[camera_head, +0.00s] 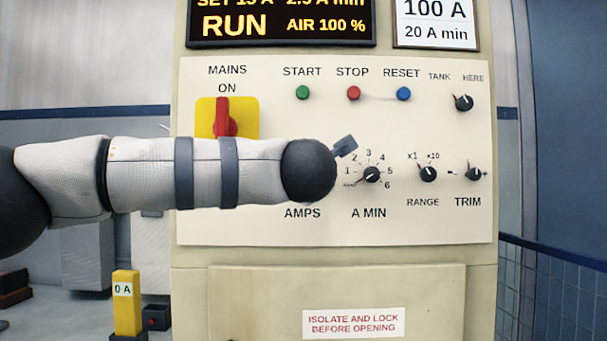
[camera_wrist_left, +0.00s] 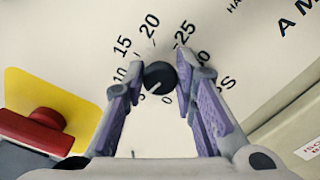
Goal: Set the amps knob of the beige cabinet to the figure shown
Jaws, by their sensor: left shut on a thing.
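The beige cabinet (camera_head: 220,258) fills the middle of the head view. Its AMPS knob is hidden there behind my left arm, with only the AMPS label showing below. In the left wrist view the black knob (camera_wrist_left: 160,75) sits inside a printed scale up to 30. Its white mark points to the lower left, near the 5. My left gripper (camera_wrist_left: 161,66) has its fingers around the knob, one on each side, shut on it. The dark display (camera_head: 281,25) reads RUN and AIR 100 %; its cut-off upper line seems to read SET 15 A. My right gripper is out of view.
A white card (camera_head: 436,22) reads 100 A and 20 A min. The red mains switch (camera_head: 225,118) on a yellow plate is close above my arm. The A MIN knob (camera_head: 371,174) is just right of it. RANGE (camera_head: 428,173) and TRIM (camera_head: 474,173) knobs are further right.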

